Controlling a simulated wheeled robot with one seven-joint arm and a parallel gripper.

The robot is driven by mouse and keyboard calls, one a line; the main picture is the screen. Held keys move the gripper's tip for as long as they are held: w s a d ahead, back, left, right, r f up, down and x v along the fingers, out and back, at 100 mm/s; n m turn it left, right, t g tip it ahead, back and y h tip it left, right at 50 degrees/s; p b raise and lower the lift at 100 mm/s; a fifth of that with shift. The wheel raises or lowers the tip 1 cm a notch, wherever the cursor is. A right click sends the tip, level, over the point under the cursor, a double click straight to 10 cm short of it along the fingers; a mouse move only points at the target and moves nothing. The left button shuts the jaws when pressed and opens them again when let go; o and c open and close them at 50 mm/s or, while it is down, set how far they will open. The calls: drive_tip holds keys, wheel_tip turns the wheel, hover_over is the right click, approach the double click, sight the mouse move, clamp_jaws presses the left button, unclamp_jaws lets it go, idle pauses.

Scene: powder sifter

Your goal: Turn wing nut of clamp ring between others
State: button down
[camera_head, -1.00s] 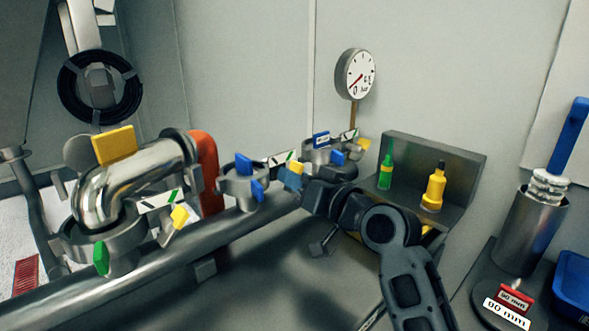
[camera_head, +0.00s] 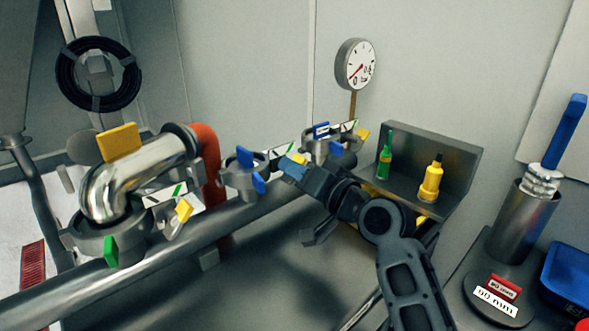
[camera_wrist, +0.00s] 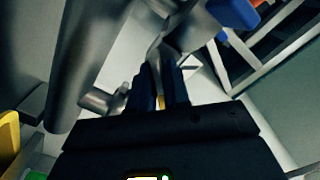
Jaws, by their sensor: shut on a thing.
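The middle clamp ring (camera_head: 238,180) sits on the pipe line between a left clamp ring (camera_head: 88,243) and a right clamp ring (camera_head: 322,150). It has blue tabs (camera_head: 245,157) and a white plate with a green mark (camera_head: 278,160). Its yellow wing nut (camera_head: 299,158) is at the right end of that plate, partly hidden by my fingers. My gripper (camera_head: 292,168) reaches in from the right and is shut on this wing nut. In the wrist view, a sliver of the yellow wing nut (camera_wrist: 161,103) shows between the dark fingers.
The left ring carries another yellow wing nut (camera_head: 183,210). The right ring's yellow wing nut (camera_head: 362,134) is close behind my gripper. A pressure gauge (camera_head: 356,65) stands at the wall. A grey shelf (camera_head: 455,160) holds green and yellow bottles.

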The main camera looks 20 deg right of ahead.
drive_tip(key=c, duration=1.2)
unclamp_jaws()
drive_tip(key=b+v, duration=0.1)
drive_tip(key=v, duration=0.6)
drive_tip(key=shift+s+d, duration=0.15)
drive_tip(key=shift+s, duration=0.2)
